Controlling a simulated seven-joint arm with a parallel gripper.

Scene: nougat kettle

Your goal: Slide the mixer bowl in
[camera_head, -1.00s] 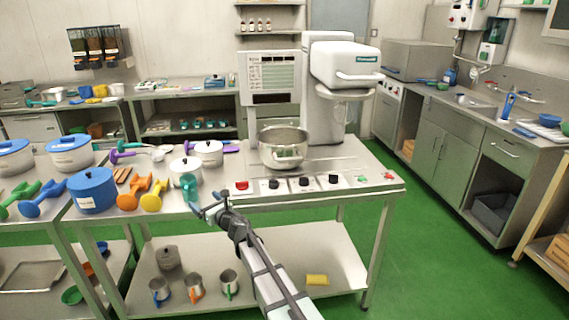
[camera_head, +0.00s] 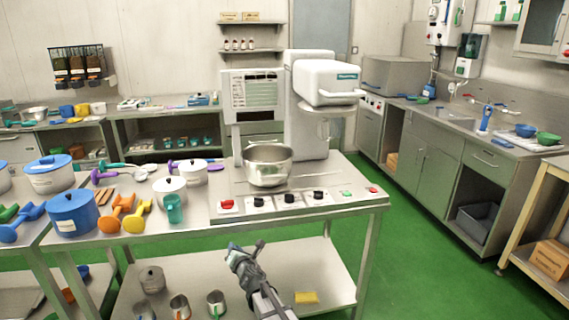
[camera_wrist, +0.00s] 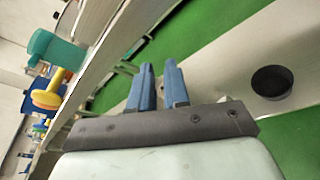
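The mixer bowl (camera_head: 268,172) is a shiny metal bowl standing upright on the mixer's flat base. It sits in front and to the left of the mixer column (camera_head: 307,128), with the white mixer head (camera_head: 326,85) above and to its right. My gripper (camera_head: 246,246) is below the front edge of the worktable, in front of the bowl and apart from it. The wrist view shows its two blue fingers (camera_wrist: 158,66) with a gap between them and nothing held. The bowl does not show in the wrist view.
The base's front panel (camera_head: 300,203) carries red, black and green controls. A teal cup (camera_head: 173,209), white pots (camera_head: 170,189) and a blue pot (camera_head: 74,213) stand to the left. Metal mugs (camera_head: 216,303) and a yellow object (camera_head: 306,297) are on the lower shelf.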

